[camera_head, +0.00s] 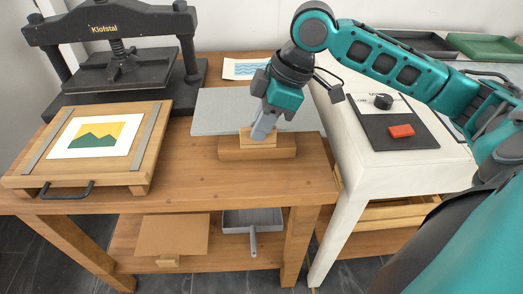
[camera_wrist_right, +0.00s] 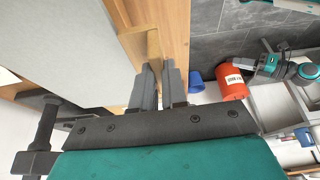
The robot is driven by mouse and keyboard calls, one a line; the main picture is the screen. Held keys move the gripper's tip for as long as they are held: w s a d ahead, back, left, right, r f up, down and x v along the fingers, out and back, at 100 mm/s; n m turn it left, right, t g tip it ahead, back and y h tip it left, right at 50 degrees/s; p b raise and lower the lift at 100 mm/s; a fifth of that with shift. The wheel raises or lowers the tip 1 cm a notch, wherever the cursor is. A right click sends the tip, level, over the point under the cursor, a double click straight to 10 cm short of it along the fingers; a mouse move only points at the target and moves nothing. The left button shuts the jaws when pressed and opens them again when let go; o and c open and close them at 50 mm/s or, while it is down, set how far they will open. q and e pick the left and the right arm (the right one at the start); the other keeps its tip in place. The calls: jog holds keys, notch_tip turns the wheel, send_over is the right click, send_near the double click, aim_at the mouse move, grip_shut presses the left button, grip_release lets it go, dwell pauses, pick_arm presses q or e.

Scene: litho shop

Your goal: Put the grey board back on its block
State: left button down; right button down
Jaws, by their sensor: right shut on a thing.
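The grey board (camera_head: 225,118) lies flat above the workbench, with a pale wooden grip (camera_head: 257,143) at its front edge. My right gripper (camera_head: 261,132) comes down on this grip and is shut on it. In the right wrist view the grip (camera_wrist_right: 136,46) runs up to my right fingers (camera_wrist_right: 158,88), and the grey board (camera_wrist_right: 75,30) fills the upper left. The wooden block (camera_head: 257,153) shows just below the grip; whether the board touches it I cannot tell. My left gripper (camera_wrist_right: 271,66) seems to show small at the right of the wrist view, its jaws unclear.
A black press (camera_head: 122,65) stands at the back left. A wooden frame with a landscape print (camera_head: 95,135) lies before it. A white table (camera_head: 385,175) with a dark slab and red block adjoins on the right. The bench front is clear. An orange bucket (camera_wrist_right: 231,82) stands on the floor.

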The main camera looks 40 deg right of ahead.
aim_at(261, 145)
jog(key=shift+f, duration=0.7)
notch_tip(261, 145, down, 4)
jog(key=shift+f+b, duration=0.1)
jog(key=shift+b, duration=0.7)
jog(key=c, duration=1.2)
grip_release()
jog(key=shift+o, duration=0.2)
